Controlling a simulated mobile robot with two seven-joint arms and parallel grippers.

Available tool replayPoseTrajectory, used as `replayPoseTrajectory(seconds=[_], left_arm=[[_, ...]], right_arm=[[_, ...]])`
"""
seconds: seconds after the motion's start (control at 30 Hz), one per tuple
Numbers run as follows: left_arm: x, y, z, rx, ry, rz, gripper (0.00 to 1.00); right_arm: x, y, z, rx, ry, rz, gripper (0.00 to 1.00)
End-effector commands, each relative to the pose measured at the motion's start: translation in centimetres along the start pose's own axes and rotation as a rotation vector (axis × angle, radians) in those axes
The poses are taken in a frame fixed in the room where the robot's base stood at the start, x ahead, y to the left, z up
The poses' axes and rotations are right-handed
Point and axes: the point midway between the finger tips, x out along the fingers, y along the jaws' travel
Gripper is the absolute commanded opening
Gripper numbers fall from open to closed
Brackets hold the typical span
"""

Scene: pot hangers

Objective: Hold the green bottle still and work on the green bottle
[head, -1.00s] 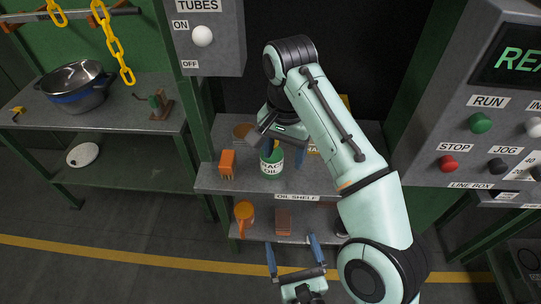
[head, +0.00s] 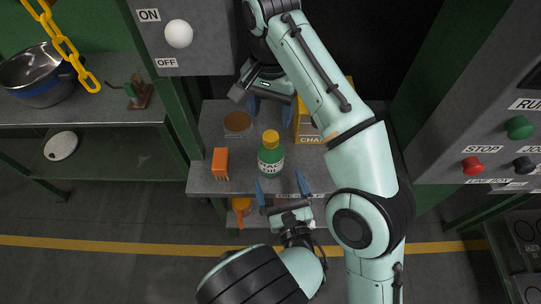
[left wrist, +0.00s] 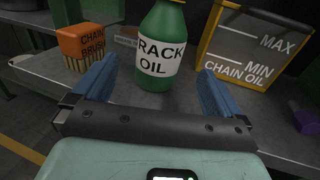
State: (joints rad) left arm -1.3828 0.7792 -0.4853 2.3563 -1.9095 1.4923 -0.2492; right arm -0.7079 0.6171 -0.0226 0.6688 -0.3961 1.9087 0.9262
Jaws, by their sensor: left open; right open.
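The green bottle (head: 271,160), labelled RACK OIL with a yellow cap, stands upright on the upper shelf in the head view. It also shows in the left wrist view (left wrist: 160,48), where its top is cut off. My left gripper (head: 280,183) is open at the shelf's front edge, its fingers pointing at the bottle. In the left wrist view the bottle stands ahead, between the lines of the two fingers, with nothing gripped. My right gripper (head: 268,108) is open and empty, fingers down, above and behind the bottle in the picture.
An orange chain brush (head: 220,162) stands left of the bottle, and a round brown-topped thing (head: 238,123) behind it. A yellow CHAIN OIL container (head: 309,125) is behind to the right. A grey switch box (head: 180,50) overhangs at upper left. The shelf (head: 210,187) has bare room around the bottle.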

Motion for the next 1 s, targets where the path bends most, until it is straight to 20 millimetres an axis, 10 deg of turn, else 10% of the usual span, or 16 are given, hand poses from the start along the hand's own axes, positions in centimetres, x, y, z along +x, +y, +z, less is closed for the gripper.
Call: replayPoseTrajectory(seconds=[0.4, 0.83, 1.0], left_arm=[[6.8, 0.0, -0.1, 0.0, 0.001, 0.001, 1.0], [7.8, 0.0, 0.0, 0.001, 0.001, -0.001, 1.0], [7.8, 0.0, 0.0, 0.001, 0.001, -0.001, 0.47]], right_arm=[[0.0, 0.0, 0.0, 0.0, 0.0, 0.0, 0.63], [0.0, 0.0, 0.0, 0.0, 0.0, 0.0, 0.63], [0.0, 0.0, 0.0, 0.0, 0.0, 0.0, 0.63]])
